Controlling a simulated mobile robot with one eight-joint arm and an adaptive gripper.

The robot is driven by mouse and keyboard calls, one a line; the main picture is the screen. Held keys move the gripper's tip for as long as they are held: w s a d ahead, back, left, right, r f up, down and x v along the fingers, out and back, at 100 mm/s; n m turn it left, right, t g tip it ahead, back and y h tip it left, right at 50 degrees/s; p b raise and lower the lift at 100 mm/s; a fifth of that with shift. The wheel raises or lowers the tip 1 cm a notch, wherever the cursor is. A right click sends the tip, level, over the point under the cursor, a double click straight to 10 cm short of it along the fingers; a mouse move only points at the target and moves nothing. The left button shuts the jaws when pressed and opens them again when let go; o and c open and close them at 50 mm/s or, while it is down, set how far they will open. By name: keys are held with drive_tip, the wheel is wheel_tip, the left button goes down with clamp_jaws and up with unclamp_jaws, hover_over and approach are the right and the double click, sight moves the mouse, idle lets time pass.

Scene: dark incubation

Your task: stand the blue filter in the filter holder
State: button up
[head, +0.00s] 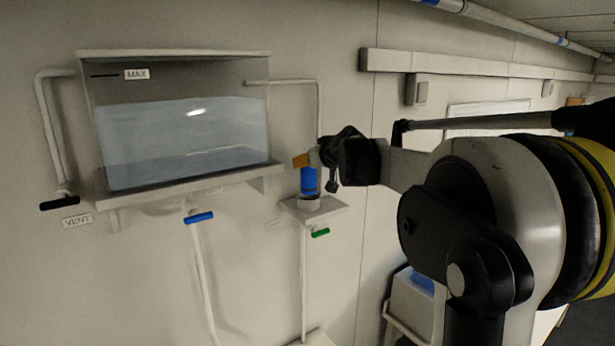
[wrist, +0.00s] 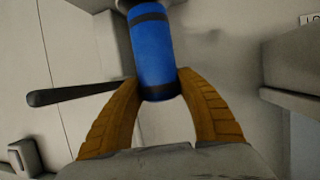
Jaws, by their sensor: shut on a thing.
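The blue filter (head: 308,181) is a blue cylinder with dark bands. In the head view it stands about upright at a small wall shelf, over the pale round filter holder (head: 309,203). Its lower end looks to be at or in the holder; I cannot tell how deep it sits. My gripper (head: 302,160) reaches in from the right at the filter's upper end. In the wrist view the orange fingers (wrist: 162,95) are shut on one end of the blue filter (wrist: 155,50), one finger on each side.
A water tank (head: 180,140) marked MAX hangs on the wall to the left, on its own shelf. A blue-handled valve (head: 199,217) is below it. A green-handled valve (head: 320,232) is under the holder shelf (head: 332,208). A pipe (head: 319,110) runs down close to the filter.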

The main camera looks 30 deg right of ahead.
sight(308, 177)
wheel_tip(308, 177, down, 4)
drive_tip(key=shift+r+p, duration=0.2)
drive_tip(key=shift+p, duration=0.25)
drive_tip(key=shift+s+f, duration=0.1)
drive_tip(key=shift+f, duration=0.2)
drive_tip(key=shift+w+f, duration=0.1)
drive_tip(key=shift+w, duration=0.15)
drive_tip(key=shift+f, duration=0.15)
drive_tip(key=o, duration=1.2)
drive_tip(key=shift+s, duration=0.15)
